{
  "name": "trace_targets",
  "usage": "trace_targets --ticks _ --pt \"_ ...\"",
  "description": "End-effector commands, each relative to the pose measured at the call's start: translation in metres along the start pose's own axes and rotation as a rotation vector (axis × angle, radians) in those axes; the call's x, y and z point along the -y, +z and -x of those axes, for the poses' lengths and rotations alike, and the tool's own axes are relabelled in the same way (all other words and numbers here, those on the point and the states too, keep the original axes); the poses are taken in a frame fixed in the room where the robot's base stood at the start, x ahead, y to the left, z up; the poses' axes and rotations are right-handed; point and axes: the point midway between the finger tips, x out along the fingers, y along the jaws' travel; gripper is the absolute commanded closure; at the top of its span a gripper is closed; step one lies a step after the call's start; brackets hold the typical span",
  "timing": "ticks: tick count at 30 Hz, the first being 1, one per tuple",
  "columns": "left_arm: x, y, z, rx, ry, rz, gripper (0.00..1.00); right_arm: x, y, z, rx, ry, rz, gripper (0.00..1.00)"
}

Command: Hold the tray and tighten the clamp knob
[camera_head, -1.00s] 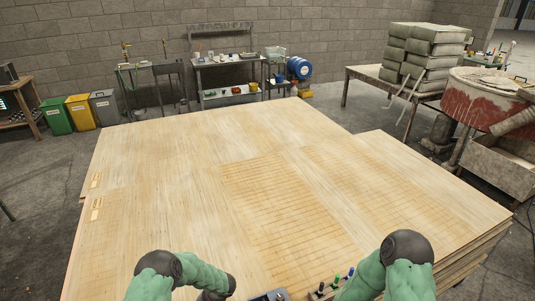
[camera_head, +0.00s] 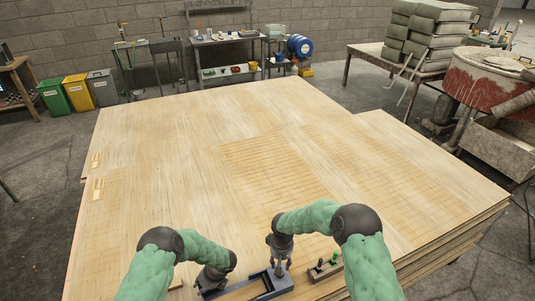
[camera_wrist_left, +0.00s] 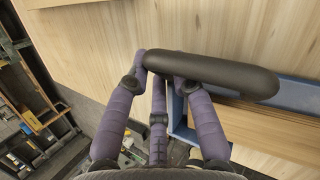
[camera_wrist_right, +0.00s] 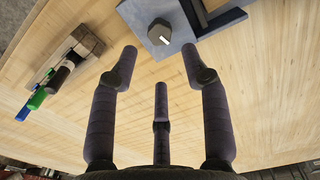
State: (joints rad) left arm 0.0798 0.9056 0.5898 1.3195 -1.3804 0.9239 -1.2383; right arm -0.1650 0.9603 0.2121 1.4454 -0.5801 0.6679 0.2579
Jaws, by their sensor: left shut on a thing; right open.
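The blue-grey tray (camera_head: 258,291) lies on the veneer stack at the bottom of the head view; its blue edge shows in the left wrist view (camera_wrist_left: 178,112). My left gripper (camera_head: 208,284) is shut on the tray's dark rounded handle (camera_wrist_left: 215,76). The clamp knob (camera_wrist_right: 160,32) is dark and faceted with a white mark, on a grey plate (camera_wrist_right: 139,16) at the tray's end. My right gripper (camera_head: 279,268) is open above that end. In the right wrist view its fingertips (camera_wrist_right: 159,50) are spread either side of the knob's near side, with no contact visible.
A wooden holder (camera_head: 327,271) with several coloured-handled tools stands close to the right of my right gripper. The wide veneer top (camera_head: 200,150) beyond is mostly clear. Workbenches, bins and a table of sacks (camera_head: 425,60) stand well behind it.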

Motion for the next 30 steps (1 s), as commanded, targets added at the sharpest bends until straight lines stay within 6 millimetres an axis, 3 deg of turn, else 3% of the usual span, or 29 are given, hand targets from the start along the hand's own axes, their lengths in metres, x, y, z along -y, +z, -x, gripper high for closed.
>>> trace_targets --ticks 18,30 --pt "0.000 0.001 0.001 0.001 -0.001 0.002 1.00 0.000 0.001 -0.067 0.002 -0.002 0.000 0.53" --pt "0.000 0.001 0.001 0.001 -0.001 0.002 1.00 0.000 0.000 -0.078 -0.001 -0.001 0.000 0.53"
